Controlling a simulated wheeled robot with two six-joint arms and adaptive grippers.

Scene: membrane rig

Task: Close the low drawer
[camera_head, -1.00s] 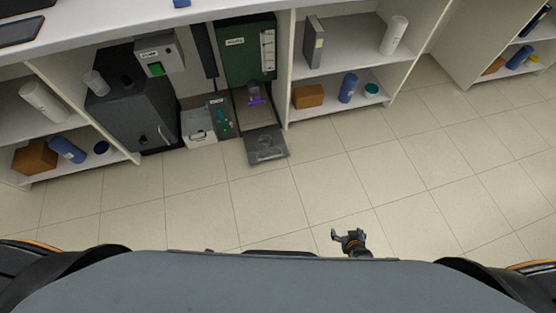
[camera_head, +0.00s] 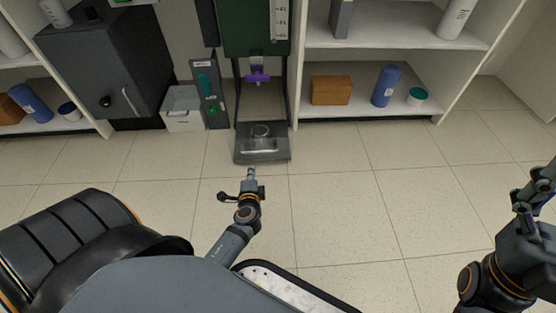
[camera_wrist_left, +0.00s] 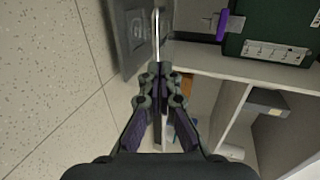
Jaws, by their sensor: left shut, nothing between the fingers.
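The low drawer (camera_head: 262,156) is a dark grey tray at floor level, standing out in front of the green rig (camera_head: 243,27). A round clear dish shape (camera_head: 261,131) shows on it. My left gripper (camera_head: 251,174) is shut and empty, low over the floor just in front of the drawer's front edge. In the left wrist view the shut fingers (camera_wrist_left: 157,67) point up beside the drawer (camera_wrist_left: 128,35); I cannot tell whether they touch it. My right gripper (camera_head: 530,190) is at the right edge, away from the drawer, and its jaws are unclear.
A white bin (camera_head: 183,108) and a grey panel (camera_head: 209,92) stand left of the drawer. A dark cabinet (camera_head: 105,62) is further left. The shelf at right holds a brown box (camera_head: 331,90), a blue bottle (camera_head: 385,86) and a teal-lidded jar (camera_head: 417,96). The tiled floor is clear.

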